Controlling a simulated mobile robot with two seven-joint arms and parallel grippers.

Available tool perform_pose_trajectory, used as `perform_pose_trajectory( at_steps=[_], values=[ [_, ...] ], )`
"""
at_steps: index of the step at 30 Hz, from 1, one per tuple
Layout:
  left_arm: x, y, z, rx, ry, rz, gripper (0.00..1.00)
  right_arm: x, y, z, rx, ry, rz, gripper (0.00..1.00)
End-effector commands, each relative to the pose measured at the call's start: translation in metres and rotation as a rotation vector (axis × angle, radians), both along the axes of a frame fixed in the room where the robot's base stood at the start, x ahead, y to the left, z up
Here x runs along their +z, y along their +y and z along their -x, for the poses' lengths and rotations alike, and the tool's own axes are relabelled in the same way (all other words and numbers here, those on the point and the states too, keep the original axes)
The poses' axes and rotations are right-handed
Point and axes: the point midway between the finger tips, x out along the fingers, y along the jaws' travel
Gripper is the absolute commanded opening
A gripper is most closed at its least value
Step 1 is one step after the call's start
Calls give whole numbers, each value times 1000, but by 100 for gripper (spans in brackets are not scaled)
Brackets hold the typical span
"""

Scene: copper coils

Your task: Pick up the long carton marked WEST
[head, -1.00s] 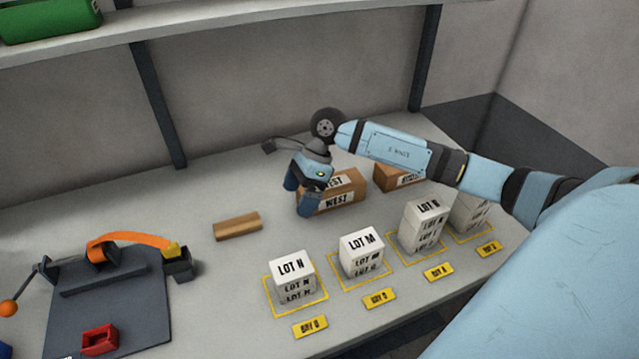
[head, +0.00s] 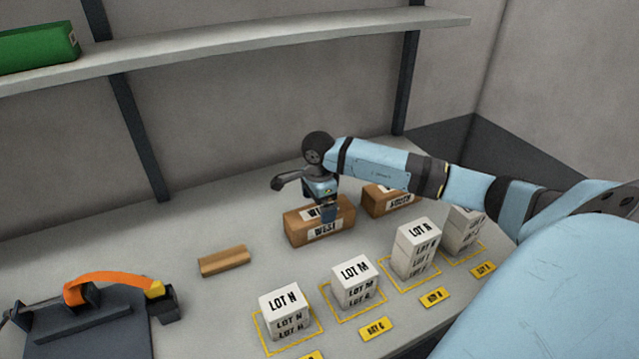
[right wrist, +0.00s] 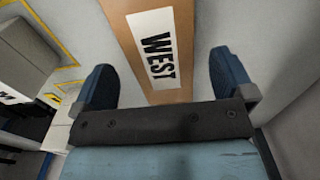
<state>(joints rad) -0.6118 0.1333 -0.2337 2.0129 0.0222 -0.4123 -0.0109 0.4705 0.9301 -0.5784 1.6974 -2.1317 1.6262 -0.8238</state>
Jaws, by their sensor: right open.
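The long brown carton marked WEST (head: 300,228) lies on the table near the back, with white labels on its top and front. My right gripper (head: 329,214) is over the carton, pointing down, and hides part of its top label. In the right wrist view the open fingers (right wrist: 163,88) stand one on each side of the carton (right wrist: 190,60), with gaps to it. The WEST label faces up between them. I cannot tell how far above it the fingertips are. My left gripper is not in view.
Another brown carton (head: 381,200) lies just right of the WEST one. White LOT boxes (head: 285,303) stand in yellow-outlined bays along the front. A small wooden block (head: 224,262) lies to the left. A dark fixture with an orange handle (head: 100,287) stands farther left. A shelf (head: 260,45) runs above.

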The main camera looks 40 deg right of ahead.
Motion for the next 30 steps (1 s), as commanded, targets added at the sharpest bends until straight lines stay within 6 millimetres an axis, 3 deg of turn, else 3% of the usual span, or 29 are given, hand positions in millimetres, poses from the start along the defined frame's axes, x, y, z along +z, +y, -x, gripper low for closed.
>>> perform_pose_trajectory(
  at_steps=[9,16,17,24,30],
  values=[
    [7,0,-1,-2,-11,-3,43,-44,-2,1,-1,4,-2,100],
    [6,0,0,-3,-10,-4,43,-47,-2,1,0,1,-1,100],
    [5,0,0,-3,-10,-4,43,-47,-2,1,0,1,-1,98],
    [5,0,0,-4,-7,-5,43,-47,-2,1,0,1,0,43],
    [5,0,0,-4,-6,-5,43,-46,-2,1,0,0,0,40]
  ],
)
